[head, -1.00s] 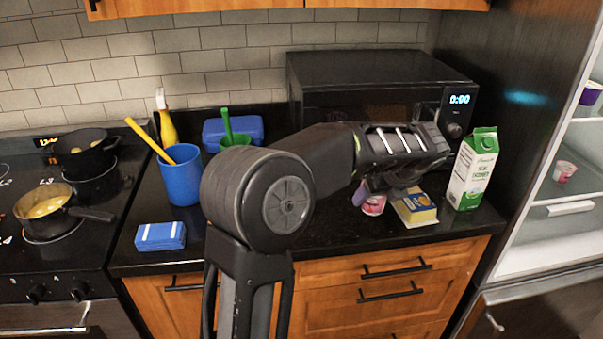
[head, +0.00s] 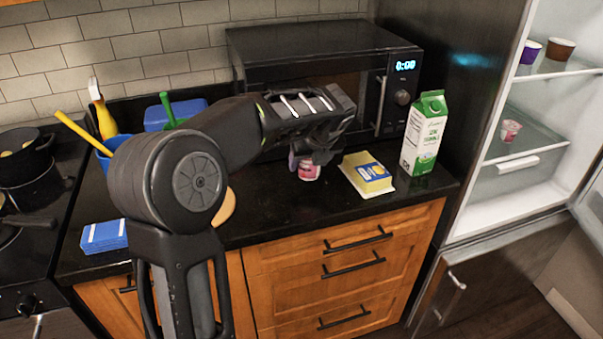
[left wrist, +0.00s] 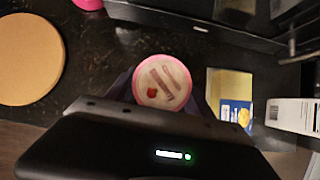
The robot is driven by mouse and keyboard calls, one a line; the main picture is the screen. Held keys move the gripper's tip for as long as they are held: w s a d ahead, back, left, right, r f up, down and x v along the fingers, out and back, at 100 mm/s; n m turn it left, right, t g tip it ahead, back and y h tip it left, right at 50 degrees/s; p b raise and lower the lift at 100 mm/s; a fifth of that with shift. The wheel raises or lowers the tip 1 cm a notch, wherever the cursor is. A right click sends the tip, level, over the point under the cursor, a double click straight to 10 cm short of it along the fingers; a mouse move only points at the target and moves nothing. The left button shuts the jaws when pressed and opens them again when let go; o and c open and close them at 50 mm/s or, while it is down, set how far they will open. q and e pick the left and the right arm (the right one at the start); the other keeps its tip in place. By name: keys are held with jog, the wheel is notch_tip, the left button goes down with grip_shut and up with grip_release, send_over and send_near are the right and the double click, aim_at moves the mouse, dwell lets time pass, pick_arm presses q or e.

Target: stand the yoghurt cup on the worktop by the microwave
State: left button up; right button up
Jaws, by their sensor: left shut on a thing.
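The yoghurt cup (head: 308,171) is pink with a pale lid. My left gripper (head: 303,158) is shut on it, in front of the microwave (head: 330,75). In the left wrist view the cup's round lid (left wrist: 162,82) faces the camera, with the gripper's dark fingers on either side. The cup looks upright and low over the black worktop (head: 285,210); I cannot tell whether its base touches. The gripper hides part of the cup. My right gripper is not in view.
A butter pack (head: 370,174) lies right of the cup, with a milk carton (head: 425,133) beyond it. A round cork-coloured board (left wrist: 28,58) lies to the left. A blue box (head: 104,237) is near the stove. The open fridge (head: 530,130) stands at the right.

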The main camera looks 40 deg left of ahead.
aim_at(309, 176)
pick_arm(q)
jog(key=shift+f, duration=0.4)
jog(key=shift+f, duration=1.95)
jog(key=o, duration=1.5)
jog(key=v, duration=1.2)
jog(key=shift+r, duration=0.1)
